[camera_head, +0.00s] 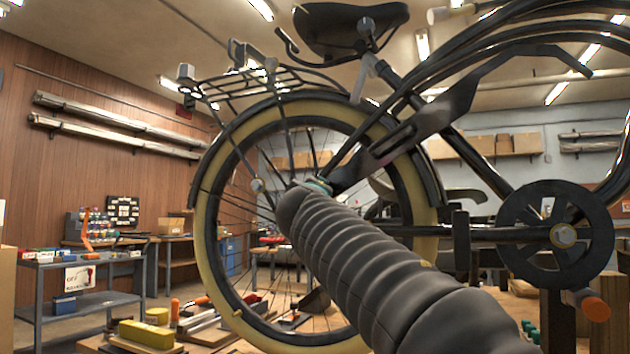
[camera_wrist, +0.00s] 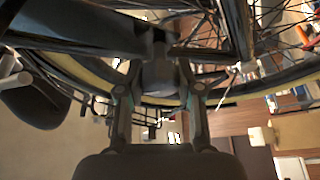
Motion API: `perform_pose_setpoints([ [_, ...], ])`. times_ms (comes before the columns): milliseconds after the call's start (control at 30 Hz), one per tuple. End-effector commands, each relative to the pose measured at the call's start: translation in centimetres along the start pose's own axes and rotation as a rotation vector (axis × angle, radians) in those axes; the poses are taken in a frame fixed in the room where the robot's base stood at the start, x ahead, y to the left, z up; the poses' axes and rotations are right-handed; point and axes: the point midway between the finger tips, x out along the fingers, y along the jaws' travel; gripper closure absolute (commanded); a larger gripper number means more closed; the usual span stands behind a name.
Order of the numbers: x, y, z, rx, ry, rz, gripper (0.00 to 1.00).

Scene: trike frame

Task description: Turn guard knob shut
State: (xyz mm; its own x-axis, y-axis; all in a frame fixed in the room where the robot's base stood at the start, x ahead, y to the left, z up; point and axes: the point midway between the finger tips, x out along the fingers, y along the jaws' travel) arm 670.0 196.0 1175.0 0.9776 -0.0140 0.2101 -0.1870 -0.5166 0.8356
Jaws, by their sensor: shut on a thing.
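In the wrist view my gripper (camera_wrist: 160,92) reaches up from the bottom with one finger on each side of a dark rounded knob (camera_wrist: 160,76). The fingers are shut on this knob, which sits against the dark frame parts of the trike. I take it to be the guard knob; its turn angle cannot be read. In the head view my grey ribbed arm runs up to the hub area of the wheel (camera_head: 215,250) and hides the knob. A dark guard-like plate (camera_head: 440,115) slants up to the right from there.
The saddle (camera_head: 350,28) and rear rack (camera_head: 255,80) are above. The crank disc (camera_head: 558,235) and an orange-ended pedal (camera_head: 592,305) are at the right. A bench with a yellow box (camera_head: 147,333) is below. A blue-grey shelf table (camera_head: 80,275) stands at the left.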

Motion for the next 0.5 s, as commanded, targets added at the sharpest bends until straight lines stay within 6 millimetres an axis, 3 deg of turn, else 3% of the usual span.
perform_pose_setpoints([
  [33,0.13,0.65,-0.35,-0.036,0.0,-0.015,0.99],
  [500,0.03,0.33,-0.24,-0.273,0.002,-0.112,0.99],
])
